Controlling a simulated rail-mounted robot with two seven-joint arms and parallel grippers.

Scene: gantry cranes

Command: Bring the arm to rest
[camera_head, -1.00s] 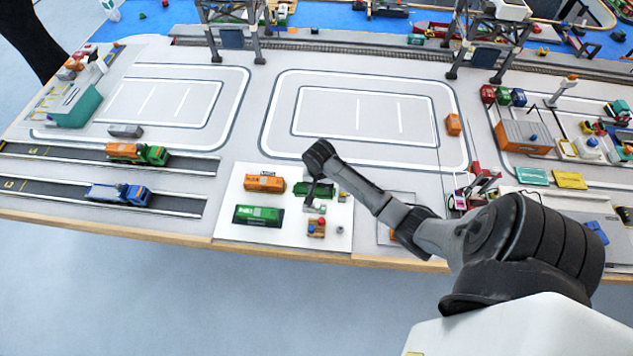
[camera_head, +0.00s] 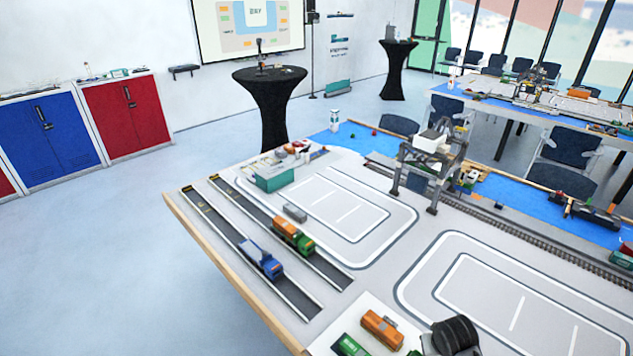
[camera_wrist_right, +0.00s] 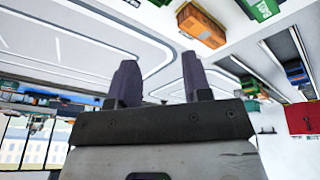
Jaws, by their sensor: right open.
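My right gripper (camera_wrist_right: 160,82) is open in the right wrist view, with two dark fingers apart and nothing between them. That view looks upside down, with the table above the fingers. A dark rounded part of my right arm shows at the bottom of the head view. It stands over the white plate (camera_head: 327,338), near an orange container (camera_head: 382,328) and a green container (camera_head: 350,346). The orange container (camera_wrist_right: 200,25) also shows in the wrist view, apart from the fingers. My left gripper is not in view.
A gantry crane (camera_head: 432,160) stands over the rail track. An orange-and-green truck (camera_head: 293,236) and a blue truck (camera_head: 261,260) sit on dark lanes. The table's wooden edge (camera_head: 225,278) runs along the left, with open floor beyond. A black standing table (camera_head: 270,105) is farther back.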

